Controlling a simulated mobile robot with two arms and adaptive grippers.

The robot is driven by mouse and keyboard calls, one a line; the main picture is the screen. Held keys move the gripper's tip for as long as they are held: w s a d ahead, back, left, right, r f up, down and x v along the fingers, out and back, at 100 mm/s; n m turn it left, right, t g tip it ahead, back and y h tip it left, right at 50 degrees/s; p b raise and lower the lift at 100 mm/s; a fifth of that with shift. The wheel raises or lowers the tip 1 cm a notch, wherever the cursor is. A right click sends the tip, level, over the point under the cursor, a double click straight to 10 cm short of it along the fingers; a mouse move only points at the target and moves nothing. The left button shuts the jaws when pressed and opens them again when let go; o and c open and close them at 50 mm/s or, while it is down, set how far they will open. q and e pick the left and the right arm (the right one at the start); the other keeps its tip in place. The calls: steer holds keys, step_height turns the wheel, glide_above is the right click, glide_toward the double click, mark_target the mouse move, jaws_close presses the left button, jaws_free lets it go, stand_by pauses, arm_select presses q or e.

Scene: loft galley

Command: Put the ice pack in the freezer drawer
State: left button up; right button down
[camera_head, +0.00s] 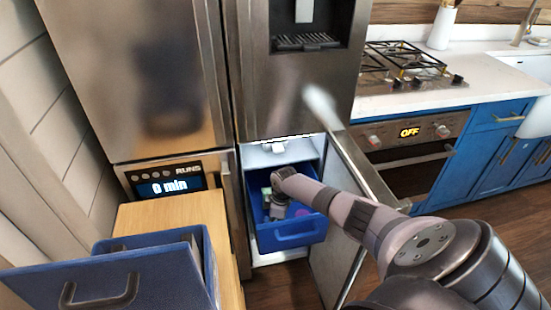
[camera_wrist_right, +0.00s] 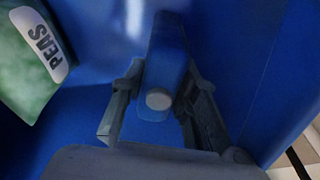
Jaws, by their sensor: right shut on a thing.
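The blue freezer drawer (camera_head: 291,236) is pulled out of the lower fridge compartment, with its door swung open to the right. My right arm reaches down into it. My right gripper (camera_head: 276,210) is inside the drawer, and its jaws (camera_wrist_right: 158,118) are shut on the ice pack (camera_wrist_right: 168,55), a blue block with a round white cap. The ice pack is between the drawer's blue walls in the right wrist view; whether it touches the floor I cannot tell. It cannot be made out in the head view. My left gripper is out of view.
A green bag of peas (camera_wrist_right: 32,60) lies in the drawer beside my right gripper. A purple item (camera_head: 303,212) is at the drawer's right. A blue box with a dark handle (camera_head: 150,272) stands on a wooden top (camera_head: 170,217) at left. The counter with the hob is right.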

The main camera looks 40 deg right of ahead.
steer(key=shift+s+a+f+b, duration=0.15)
steer(key=shift+s+f+b, duration=0.15)
steer(key=shift+f, duration=0.15)
steer(key=c, duration=1.5)
jaws_free()
steer(key=shift+s+a+f, duration=0.1)
steer(key=shift+s+f, duration=0.05)
steer(key=shift+c, duration=0.2)
steer(key=shift+r+p, duration=0.3)
steer(key=shift+r, duration=0.1)
steer(key=r, duration=0.1)
steer(key=r+p, duration=0.1)
steer(key=r, duration=0.1)
steer(key=shift+w+d+r+p, duration=0.25)
steer(key=shift+d+r+p, duration=0.05)
steer(key=shift+r, duration=0.05)
step_height(320, 180, up, 9)
steer(key=shift+s+d+p, duration=0.35)
steer(key=shift+s+p, duration=0.05)
